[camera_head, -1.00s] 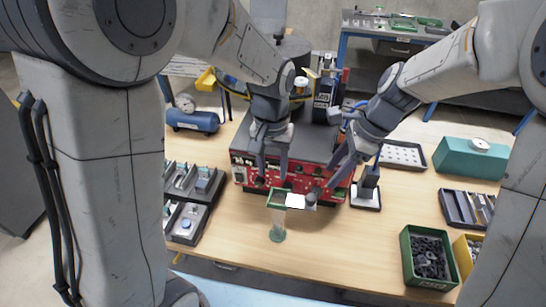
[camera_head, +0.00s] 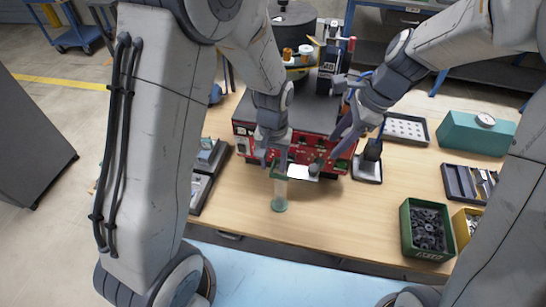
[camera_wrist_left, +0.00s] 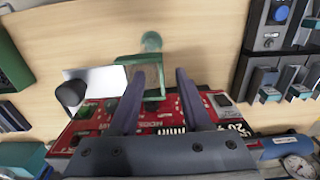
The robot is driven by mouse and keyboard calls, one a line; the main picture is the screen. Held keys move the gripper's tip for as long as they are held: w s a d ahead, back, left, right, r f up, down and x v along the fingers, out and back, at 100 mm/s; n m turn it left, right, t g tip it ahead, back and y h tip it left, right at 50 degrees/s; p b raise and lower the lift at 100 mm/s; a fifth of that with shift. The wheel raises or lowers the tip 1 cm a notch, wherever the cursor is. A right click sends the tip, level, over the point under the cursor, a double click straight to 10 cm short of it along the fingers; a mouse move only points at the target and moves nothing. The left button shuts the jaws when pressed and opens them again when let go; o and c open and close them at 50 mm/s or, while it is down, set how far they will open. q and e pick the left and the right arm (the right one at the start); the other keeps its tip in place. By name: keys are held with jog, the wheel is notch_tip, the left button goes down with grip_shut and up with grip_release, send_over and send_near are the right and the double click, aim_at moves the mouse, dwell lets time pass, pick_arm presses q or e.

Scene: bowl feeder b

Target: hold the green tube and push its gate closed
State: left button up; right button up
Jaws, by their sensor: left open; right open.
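The green tube (camera_head: 279,196) stands upright at the front of the red machine, with a green frame around its top. It also shows in the left wrist view (camera_wrist_left: 151,42). A white gate plate (camera_head: 298,171) sticks out to the right of the tube, with a dark knob (camera_head: 314,169) at its outer end. In the left wrist view the plate (camera_wrist_left: 95,78) sticks out to the left. My left gripper (camera_head: 272,162) is open and empty, its fingertips close to the tube's top; contact cannot be told. My right gripper (camera_head: 340,146) is open and empty, above and right of the knob.
The red feeder machine (camera_head: 243,142) stands right behind the tube. A black stand (camera_head: 368,168) is to the right. A green bin of dark parts (camera_head: 426,253) and a teal box (camera_head: 476,134) are further right. Grey trays (camera_head: 200,188) lie left. The table front is clear.

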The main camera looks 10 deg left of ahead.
pick_arm(q)
grip_shut()
dwell(1.1)
dwell(1.8)
